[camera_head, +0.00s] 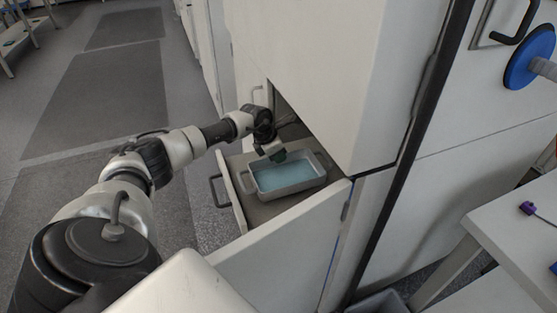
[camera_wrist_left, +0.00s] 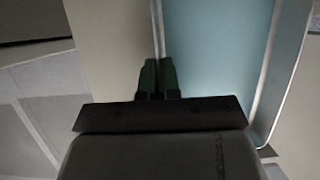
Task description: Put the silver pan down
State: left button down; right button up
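The silver pan (camera_head: 300,186), a shallow rectangular tray with a light blue inside, is within the open drawer (camera_head: 236,206) of the white cabinet. I cannot tell whether its base touches the drawer floor. My left gripper (camera_head: 278,156) points down at the pan's far rim. In the left wrist view, its dark green fingers (camera_wrist_left: 157,76) are close together with the rim of the pan (camera_wrist_left: 158,28) running between them. The fingertips partly hide that rim. My right gripper is not in view.
The drawer front with a dark handle (camera_head: 216,191) stands on the left of the pan. The cabinet body (camera_head: 330,70) overhangs the drawer's back. A white table (camera_head: 510,220) is at the right. Open grey floor (camera_head: 95,100) lies to the left.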

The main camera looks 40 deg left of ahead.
pick_arm(q)
jog(key=shift+f, duration=0.95)
jog(key=shift+f, duration=0.1)
jog(key=c, duration=1.4)
grip_release()
jog(key=shift+o, duration=0.2)
jog(key=v, duration=0.7)
jog(key=shift+s+a+r, duration=0.1)
jog(key=shift+r, duration=0.25)
